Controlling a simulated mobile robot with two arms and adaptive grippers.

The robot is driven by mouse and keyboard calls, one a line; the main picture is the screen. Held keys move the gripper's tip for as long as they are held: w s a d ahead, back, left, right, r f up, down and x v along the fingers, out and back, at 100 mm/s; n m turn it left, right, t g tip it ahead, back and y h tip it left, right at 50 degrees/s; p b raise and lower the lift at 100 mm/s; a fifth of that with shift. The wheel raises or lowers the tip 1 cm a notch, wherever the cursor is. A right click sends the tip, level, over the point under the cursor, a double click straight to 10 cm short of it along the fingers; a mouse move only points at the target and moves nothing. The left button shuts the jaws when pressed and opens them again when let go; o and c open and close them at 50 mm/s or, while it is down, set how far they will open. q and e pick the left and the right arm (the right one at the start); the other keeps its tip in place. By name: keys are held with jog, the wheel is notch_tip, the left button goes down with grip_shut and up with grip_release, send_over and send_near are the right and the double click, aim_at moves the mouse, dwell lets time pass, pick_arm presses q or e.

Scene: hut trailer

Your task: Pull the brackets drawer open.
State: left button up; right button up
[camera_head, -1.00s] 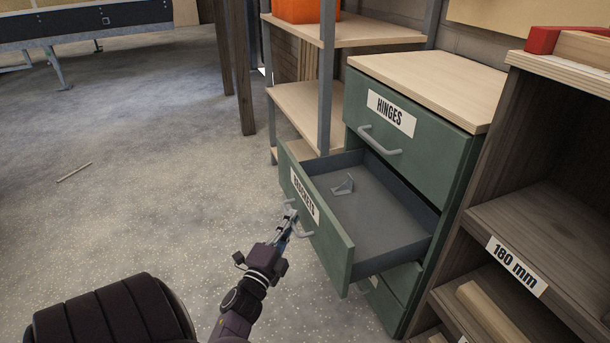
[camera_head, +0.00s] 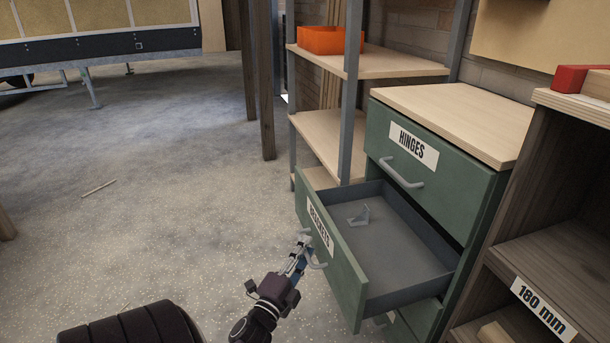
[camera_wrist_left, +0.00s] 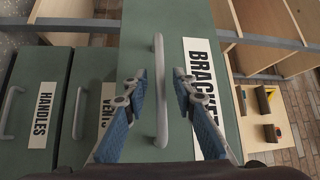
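The brackets drawer (camera_head: 345,268) is a green-fronted drawer with a grey inside, pulled well out from the cabinet below the hinges drawer. Its front and BRACKETS label also show in the wrist view (camera_wrist_left: 207,95). A small grey bracket (camera_head: 359,216) lies inside on the drawer floor. The drawer's light grey handle (camera_head: 316,264) runs between the fingers of my left gripper (camera_head: 303,247) in the wrist view (camera_wrist_left: 158,80). The fingers are apart, with a gap on each side of the handle. My right gripper is not in view.
The hinges drawer (camera_head: 408,168) above is shut. A shelf unit with an orange bin (camera_head: 331,40) stands behind the cabinet. The floor (camera_head: 170,190) to the left is mostly clear.

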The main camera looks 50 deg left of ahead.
pick_arm(q)
jog(key=v, duration=0.7)
jog(key=shift+s, duration=0.2)
jog(key=shift+d+f, duration=0.1)
